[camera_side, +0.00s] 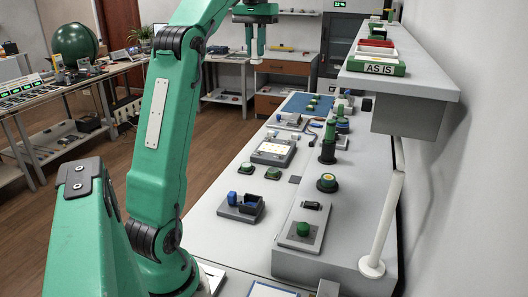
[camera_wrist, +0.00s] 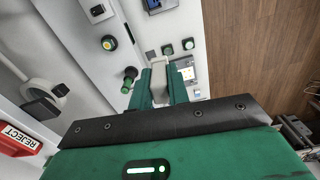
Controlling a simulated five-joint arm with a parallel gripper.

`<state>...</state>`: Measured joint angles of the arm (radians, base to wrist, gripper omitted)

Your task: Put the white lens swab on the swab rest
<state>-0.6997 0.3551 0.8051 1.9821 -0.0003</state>
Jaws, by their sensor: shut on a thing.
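My gripper (camera_side: 256,50) is raised above the far end of the grey bench in the side view. In the wrist view its green fingers (camera_wrist: 160,85) are closed around a pale, whitish piece, the white lens swab (camera_wrist: 159,76) as far as I can tell. A small pale end of the swab (camera_side: 257,61) also shows under the fingertips in the side view. It is held in the air, apart from the bench. I cannot pick out the swab rest with certainty among the small fixtures.
The bench holds a dark holder with blue pieces (camera_side: 240,207), a lit panel (camera_side: 273,152), a yellow-centred button (camera_side: 327,182) and a tall green knob (camera_side: 328,145). A shelf with an AS IS tray (camera_side: 374,67) overhangs the right. A white post (camera_side: 384,225) stands at the near right.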

